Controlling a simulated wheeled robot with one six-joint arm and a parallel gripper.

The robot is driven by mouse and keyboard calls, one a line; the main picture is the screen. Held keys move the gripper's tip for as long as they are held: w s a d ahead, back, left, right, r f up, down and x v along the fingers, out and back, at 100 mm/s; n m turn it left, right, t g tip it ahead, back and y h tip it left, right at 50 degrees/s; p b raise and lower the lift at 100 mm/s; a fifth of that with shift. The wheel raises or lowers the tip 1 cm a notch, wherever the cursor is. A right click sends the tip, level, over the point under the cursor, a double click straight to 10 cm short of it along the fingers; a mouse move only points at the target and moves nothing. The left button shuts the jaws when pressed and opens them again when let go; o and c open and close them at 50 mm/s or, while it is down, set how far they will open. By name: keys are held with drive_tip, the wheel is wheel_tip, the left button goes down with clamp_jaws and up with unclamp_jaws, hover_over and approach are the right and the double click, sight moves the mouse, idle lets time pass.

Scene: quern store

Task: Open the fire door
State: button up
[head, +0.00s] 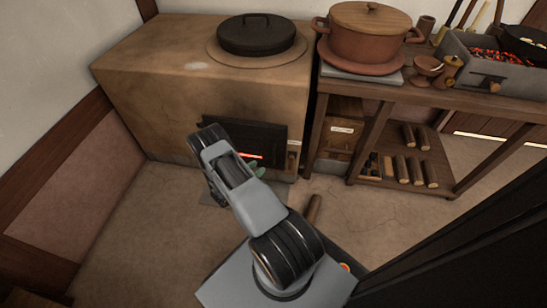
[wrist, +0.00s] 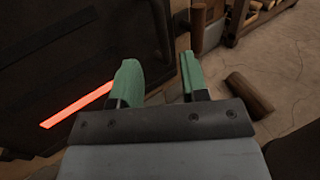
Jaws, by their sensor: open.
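The fire door (head: 262,138) is a dark panel low in the front of the clay stove, with a glowing orange slot (head: 250,156) near its bottom. It looks shut. In the wrist view the dark door (wrist: 60,55) fills the left side, its slot glowing red-orange beside my left finger. My gripper (wrist: 159,80) has green fingertips set apart with nothing seen between them. It is close to the door's lower right part; I cannot tell whether it touches.
The clay stove (head: 150,80) carries a black lidded pot (head: 256,38). A wooden bench (head: 450,98) at right holds a brown pot (head: 368,45) and a brazier with embers; logs lie on its lower shelf. One log (head: 313,208) lies on the floor near my arm. Floor at left is clear.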

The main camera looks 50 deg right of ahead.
sight(273, 155)
drive_tip(key=d+b, duration=0.2)
drive_tip(key=d, duration=0.8)
drive_tip(key=shift+s+b, duration=0.15)
drive_tip(key=shift+b, duration=0.15)
drive_tip(key=shift+c, duration=0.3)
clamp_jaws()
